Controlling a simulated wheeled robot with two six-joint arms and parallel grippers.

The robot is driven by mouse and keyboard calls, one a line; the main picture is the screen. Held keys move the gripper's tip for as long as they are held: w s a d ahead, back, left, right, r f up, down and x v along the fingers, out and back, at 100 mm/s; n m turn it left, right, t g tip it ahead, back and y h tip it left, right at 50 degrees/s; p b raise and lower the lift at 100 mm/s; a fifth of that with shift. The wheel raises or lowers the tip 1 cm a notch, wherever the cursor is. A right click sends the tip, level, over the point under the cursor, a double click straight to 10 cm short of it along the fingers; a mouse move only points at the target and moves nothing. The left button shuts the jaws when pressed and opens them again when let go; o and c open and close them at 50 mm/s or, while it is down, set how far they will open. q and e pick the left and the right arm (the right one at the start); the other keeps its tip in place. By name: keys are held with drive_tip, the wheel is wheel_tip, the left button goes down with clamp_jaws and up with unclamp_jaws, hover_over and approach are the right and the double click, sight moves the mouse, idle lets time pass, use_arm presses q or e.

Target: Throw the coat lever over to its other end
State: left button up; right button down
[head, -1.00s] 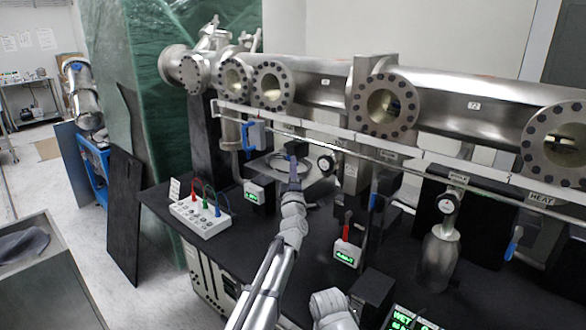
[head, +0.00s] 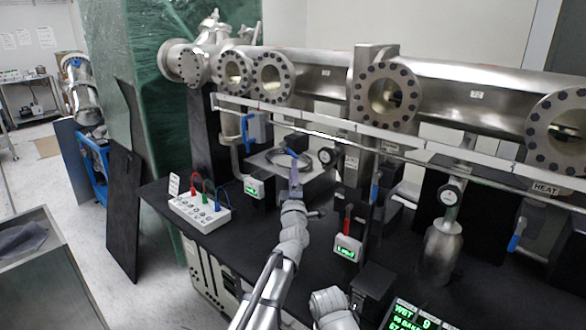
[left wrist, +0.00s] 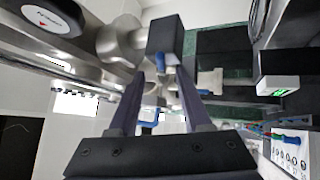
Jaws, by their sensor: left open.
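My left gripper (head: 293,166) is raised over the black bench in the head view, just below a blue-handled lever (head: 297,143) on the pipework. In the left wrist view my left gripper (left wrist: 160,92) has its two dark fingers apart with nothing gripped. A black block with a blue part (left wrist: 163,58) shows beyond the fingertips, in line with the gap. I cannot read a coat label, so I cannot tell for sure which lever is the coat lever. My right gripper is not in view.
Other blue handles are at the left (head: 257,128) and right (head: 516,240). A long rail (head: 330,140) runs above the bench, below the flanged metal pipe (head: 325,80). A white socket box (head: 200,209) and a red-handled display box (head: 348,247) stand on the bench.

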use_arm(q)
drive_tip(key=v, duration=0.2)
drive_tip(key=shift+s+f, duration=0.1)
drive_tip(key=shift+s, duration=0.15)
